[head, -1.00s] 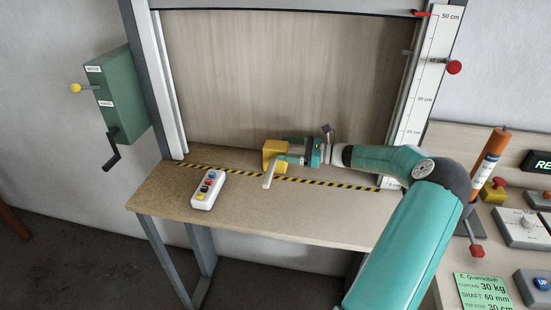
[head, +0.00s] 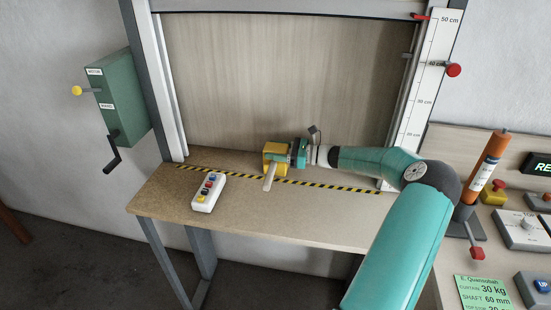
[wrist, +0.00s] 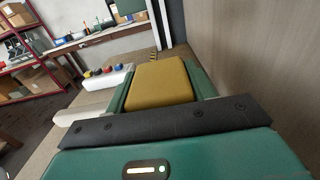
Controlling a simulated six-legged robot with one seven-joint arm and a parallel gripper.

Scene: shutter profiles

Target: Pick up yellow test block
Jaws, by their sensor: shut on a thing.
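The yellow test block (head: 274,151) is at the back of the wooden table, by the black-and-yellow striped line. My gripper (head: 277,158) reaches it from the right, with its teal fingers along the block's sides. In the wrist view the yellow block (wrist: 159,82) sits between the fingers, and my gripper (wrist: 160,88) is shut on it. A pale flat bar (head: 269,177) shows at the near side of the block. Whether the block touches the table is hard to tell.
A white button box (head: 208,192) with coloured buttons lies left of the block. The shutter panel (head: 290,80) stands close behind. A green crank box (head: 122,98) is at left. Control boxes (head: 520,228) stand at far right.

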